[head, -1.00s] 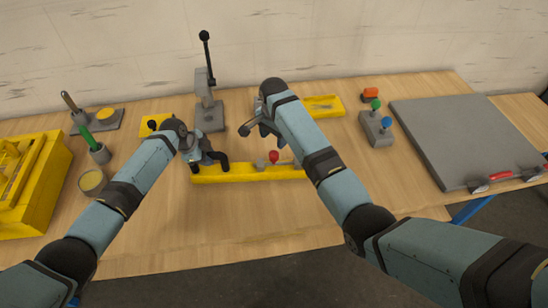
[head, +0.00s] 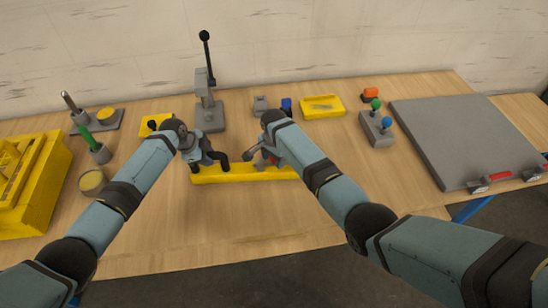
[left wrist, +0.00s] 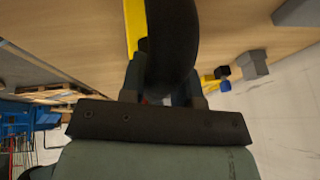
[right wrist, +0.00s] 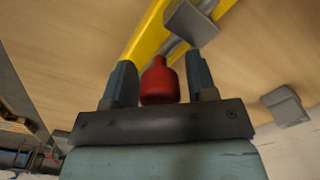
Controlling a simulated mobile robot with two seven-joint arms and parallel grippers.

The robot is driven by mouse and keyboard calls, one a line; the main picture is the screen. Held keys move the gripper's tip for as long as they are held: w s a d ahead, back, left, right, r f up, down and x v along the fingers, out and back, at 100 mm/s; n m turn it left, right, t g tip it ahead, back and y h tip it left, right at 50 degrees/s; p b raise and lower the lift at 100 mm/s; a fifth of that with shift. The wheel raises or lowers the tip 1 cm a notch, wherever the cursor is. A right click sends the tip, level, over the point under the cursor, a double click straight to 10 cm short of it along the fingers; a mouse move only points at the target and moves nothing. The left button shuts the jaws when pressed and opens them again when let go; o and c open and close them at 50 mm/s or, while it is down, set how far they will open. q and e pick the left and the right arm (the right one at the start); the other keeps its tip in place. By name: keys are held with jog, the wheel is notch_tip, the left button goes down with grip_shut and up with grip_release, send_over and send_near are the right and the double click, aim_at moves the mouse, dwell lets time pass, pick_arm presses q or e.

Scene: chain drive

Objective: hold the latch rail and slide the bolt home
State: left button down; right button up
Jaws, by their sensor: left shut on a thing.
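The yellow latch rail (head: 240,175) lies along the front middle of the table. My left gripper (head: 207,160) is shut on the black arched handle (head: 219,158) at the rail's left end; the handle fills the space between the fingers in the left wrist view (left wrist: 172,45). My right gripper (head: 264,160) is low at the right part of the rail. In the right wrist view, the bolt's red knob (right wrist: 159,82) stands between its open fingers, with a gap on both sides. A grey block (right wrist: 190,24) sits on the rail beyond the knob.
A lever press (head: 208,110) stands behind the rail. A yellow tray (head: 322,106) and a small grey block (head: 260,104) are behind the right gripper. A button box (head: 377,128) and grey panel (head: 465,140) are on the right. The table front is clear.

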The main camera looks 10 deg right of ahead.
aim_at(288, 166)
grip_shut()
jog(key=d, duration=0.5)
jog(key=shift+s+d, duration=0.1)
jog(key=shift+s, duration=0.15)
pick_arm(q)
jog(key=shift+a, duration=0.1)
pick_arm(e)
jog(key=shift+o, duration=1.2)
grip_release()
jog(key=shift+a+r, duration=0.2)
notch_tip(288, 166, up, 12)
jog(key=shift+f, duration=0.2)
